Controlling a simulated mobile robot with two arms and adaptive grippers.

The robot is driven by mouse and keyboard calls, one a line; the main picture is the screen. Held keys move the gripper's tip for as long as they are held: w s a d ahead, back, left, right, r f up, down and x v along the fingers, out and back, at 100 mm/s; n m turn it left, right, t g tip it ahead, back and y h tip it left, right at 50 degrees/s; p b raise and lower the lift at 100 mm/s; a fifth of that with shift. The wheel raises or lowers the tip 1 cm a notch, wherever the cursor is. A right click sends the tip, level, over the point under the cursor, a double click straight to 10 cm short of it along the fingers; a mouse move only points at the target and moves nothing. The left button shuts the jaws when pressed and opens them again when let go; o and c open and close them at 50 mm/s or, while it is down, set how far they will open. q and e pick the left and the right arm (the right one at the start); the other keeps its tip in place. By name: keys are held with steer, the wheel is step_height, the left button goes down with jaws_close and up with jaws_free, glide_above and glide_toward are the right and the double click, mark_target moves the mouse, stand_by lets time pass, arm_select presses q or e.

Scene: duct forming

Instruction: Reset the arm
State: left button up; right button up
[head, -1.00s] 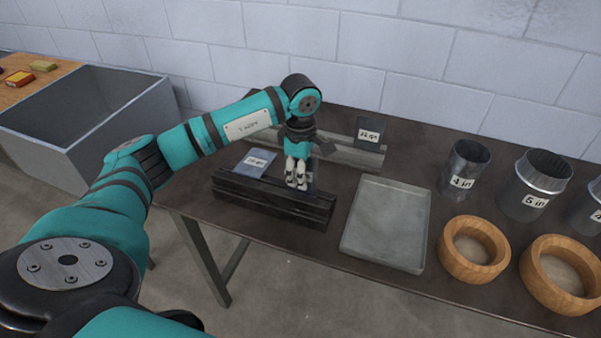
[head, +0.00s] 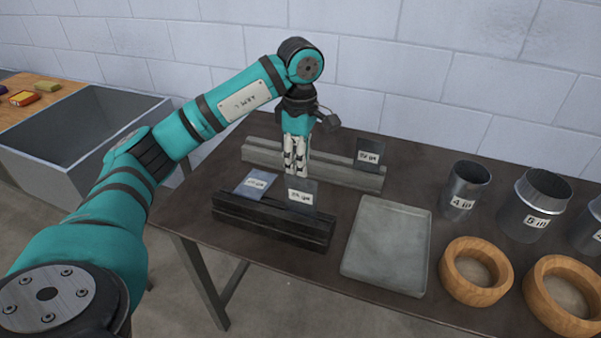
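My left gripper (head: 296,172) hangs fingers-down over the table, above and just behind the dark slotted rack (head: 270,226). Its fingers look close together, but I cannot tell whether they are shut. I see nothing held in it. A dark gauge plate (head: 303,190) with a white label stands upright in the dark rack, apart from or just in front of the fingers. A blue-grey gauge plate (head: 256,184) leans in the same rack to its left. My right gripper is not in view.
A grey rack (head: 335,173) behind holds another dark labelled plate (head: 368,151). A grey tray (head: 388,245) lies bare at centre right. Metal duct cylinders (head: 464,187) and wooden rings (head: 475,270) stand on the right. A grey bin (head: 85,125) is at far left.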

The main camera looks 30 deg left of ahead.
arm_select(q)
steer(key=shift+r, duration=0.3)
steer(key=shift+d+f, duration=0.1)
